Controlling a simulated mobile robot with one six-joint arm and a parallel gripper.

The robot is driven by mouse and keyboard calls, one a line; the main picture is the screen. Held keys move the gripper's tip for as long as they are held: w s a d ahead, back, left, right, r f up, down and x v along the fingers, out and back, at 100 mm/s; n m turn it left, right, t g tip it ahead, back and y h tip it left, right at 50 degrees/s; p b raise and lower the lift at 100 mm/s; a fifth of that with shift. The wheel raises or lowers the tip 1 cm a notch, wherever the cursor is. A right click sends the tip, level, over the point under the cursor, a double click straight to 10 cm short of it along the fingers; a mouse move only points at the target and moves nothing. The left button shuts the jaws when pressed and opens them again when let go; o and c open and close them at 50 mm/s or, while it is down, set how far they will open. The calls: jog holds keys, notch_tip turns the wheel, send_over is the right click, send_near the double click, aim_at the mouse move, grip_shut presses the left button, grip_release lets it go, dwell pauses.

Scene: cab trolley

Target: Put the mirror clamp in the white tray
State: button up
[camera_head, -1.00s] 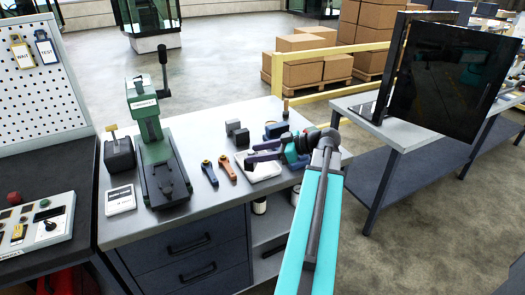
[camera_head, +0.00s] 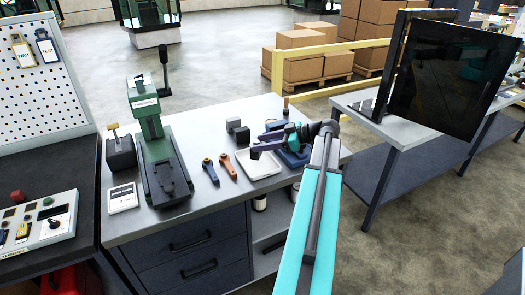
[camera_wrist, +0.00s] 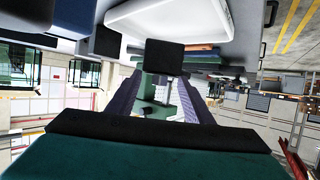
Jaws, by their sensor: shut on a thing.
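My gripper (camera_head: 256,151) reaches in from the right above the far part of the white tray (camera_head: 261,169). In the wrist view, a dark, square-faced block, which I take to be the mirror clamp (camera_wrist: 163,58), sits between the two finger ends, and the gripper is shut on it. The clamp cannot be made out clearly in the head view, where the fingers and arm cover that spot. The white tray also shows at the top of the wrist view (camera_wrist: 190,18), close to the clamp. The inside of the tray is partly hidden by my gripper.
A blue bin (camera_head: 293,159) lies under my wrist, right of the tray. Dark grey blocks (camera_head: 238,135) stand behind the tray. An orange-brown lever (camera_head: 228,166) and a blue lever (camera_head: 211,171) lie to its left. A green press (camera_head: 160,150) stands further left.

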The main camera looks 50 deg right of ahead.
jog(key=shift+f+p, duration=0.75)
jog(key=shift+f, duration=0.9)
jog(key=shift+f, duration=0.1)
jog(key=o, duration=1.4)
jog(key=shift+s+d, duration=0.2)
jog(key=shift+s, duration=0.1)
jog(key=b+v, duration=0.3)
jog(key=v, duration=0.8)
jog(key=shift+r+b, duration=0.3)
jog(key=shift+b, duration=0.05)
